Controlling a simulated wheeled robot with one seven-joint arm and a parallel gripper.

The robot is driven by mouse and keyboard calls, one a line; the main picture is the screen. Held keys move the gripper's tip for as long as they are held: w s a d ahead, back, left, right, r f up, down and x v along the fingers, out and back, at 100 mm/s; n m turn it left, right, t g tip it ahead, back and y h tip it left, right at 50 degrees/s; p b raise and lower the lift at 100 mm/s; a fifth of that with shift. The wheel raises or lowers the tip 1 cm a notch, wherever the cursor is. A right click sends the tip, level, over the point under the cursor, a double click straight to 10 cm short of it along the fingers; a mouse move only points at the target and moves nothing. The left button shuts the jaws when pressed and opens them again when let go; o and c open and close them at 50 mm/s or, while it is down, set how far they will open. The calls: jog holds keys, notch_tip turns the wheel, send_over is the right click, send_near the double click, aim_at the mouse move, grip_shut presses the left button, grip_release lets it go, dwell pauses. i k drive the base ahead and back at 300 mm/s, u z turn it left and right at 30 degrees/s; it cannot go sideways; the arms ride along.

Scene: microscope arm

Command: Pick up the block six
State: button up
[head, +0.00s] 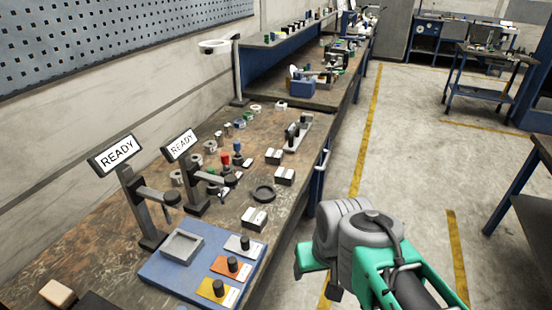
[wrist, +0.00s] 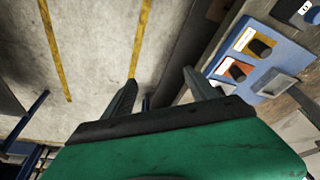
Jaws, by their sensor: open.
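I cannot tell which block is block six; no number on any block is legible. Three small black-and-white blocks stand along the front of the bench in the head view: one near the blue board (head: 254,218), one further back (head: 284,177) and one beyond that (head: 273,157). My gripper (wrist: 160,88) is open in the wrist view, with nothing seen between its two dark fingers. It is over the floor beside the bench, apart from the blocks. In the head view my arm hides most of it.
A blue board (head: 158,270) on the bench holds a grey tray (head: 182,246) and three black knobs on grey, orange and yellow plates; it also shows in the wrist view (wrist: 278,42). Two stands with READY signs (head: 117,153) rise behind. A black ring (head: 263,193) lies near the blocks.

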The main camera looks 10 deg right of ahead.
aim_at(274, 157)
jog(key=z, duration=1.35)
jog(key=i, duration=1.8)
jog(key=u, duration=3.2)
jog(key=i, duration=0.5)
jog(key=u, duration=0.1)
